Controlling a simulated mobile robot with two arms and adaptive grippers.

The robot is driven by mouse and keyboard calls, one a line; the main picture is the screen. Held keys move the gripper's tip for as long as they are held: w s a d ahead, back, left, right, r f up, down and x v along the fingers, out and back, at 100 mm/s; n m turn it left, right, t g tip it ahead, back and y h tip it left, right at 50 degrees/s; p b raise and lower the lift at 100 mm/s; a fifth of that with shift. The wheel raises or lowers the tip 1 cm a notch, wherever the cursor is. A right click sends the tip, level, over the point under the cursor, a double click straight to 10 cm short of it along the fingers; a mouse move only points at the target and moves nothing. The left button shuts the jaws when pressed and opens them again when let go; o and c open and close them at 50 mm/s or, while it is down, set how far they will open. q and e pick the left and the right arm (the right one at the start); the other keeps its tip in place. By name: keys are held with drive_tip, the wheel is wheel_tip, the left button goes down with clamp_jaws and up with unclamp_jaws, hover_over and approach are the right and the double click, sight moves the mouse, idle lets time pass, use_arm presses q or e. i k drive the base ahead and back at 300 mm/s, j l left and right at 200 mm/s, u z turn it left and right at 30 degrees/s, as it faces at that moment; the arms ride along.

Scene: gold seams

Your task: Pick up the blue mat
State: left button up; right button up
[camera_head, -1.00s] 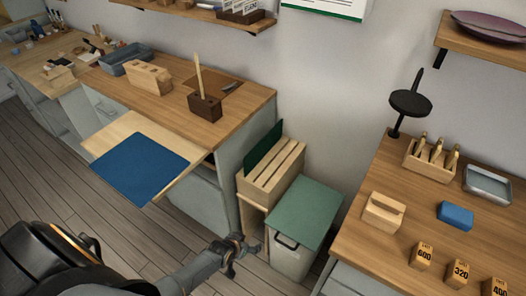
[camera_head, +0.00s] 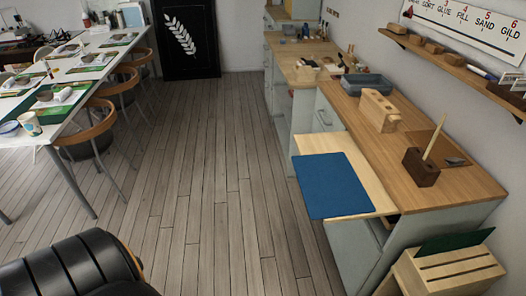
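The blue mat (camera_head: 333,186) lies flat on a pale wooden pull-out board (camera_head: 377,182) at the front of the wooden counter, right of the middle. Its left and front edges reach the board's edge or slightly past it. Neither gripper shows in the head view. Only a black, rounded part of my own body is in view at the bottom left, well apart from the mat.
The wooden counter (camera_head: 446,184) holds a wooden block (camera_head: 379,109), a dark brown holder (camera_head: 420,167) and a grey-blue tray (camera_head: 366,84). A slatted wooden rack (camera_head: 452,270) stands at the bottom right. A white table (camera_head: 62,95) with chairs is at left. Open floor (camera_head: 202,190) lies between.

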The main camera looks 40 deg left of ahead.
sight(330, 186)
drive_tip(key=i+u, duration=0.35)
drive_tip(key=i+l+u, duration=0.1)
drive_tip(key=i+u, duration=0.25)
drive_tip(key=i, duration=0.2)
drive_tip(key=i+l+u, duration=0.35)
drive_tip(key=k+j+z, duration=0.55)
drive_tip(key=z, duration=0.3)
drive_tip(key=k+j+z, duration=0.1)
drive_tip(key=j+z, duration=0.25)
drive_tip(key=k+z, duration=0.1)
drive_tip(key=z, duration=0.3)
drive_tip(key=k+j+z, duration=0.15)
drive_tip(key=z, duration=0.25)
drive_tip(key=k+j, duration=0.1)
drive_tip(key=k, duration=0.3)
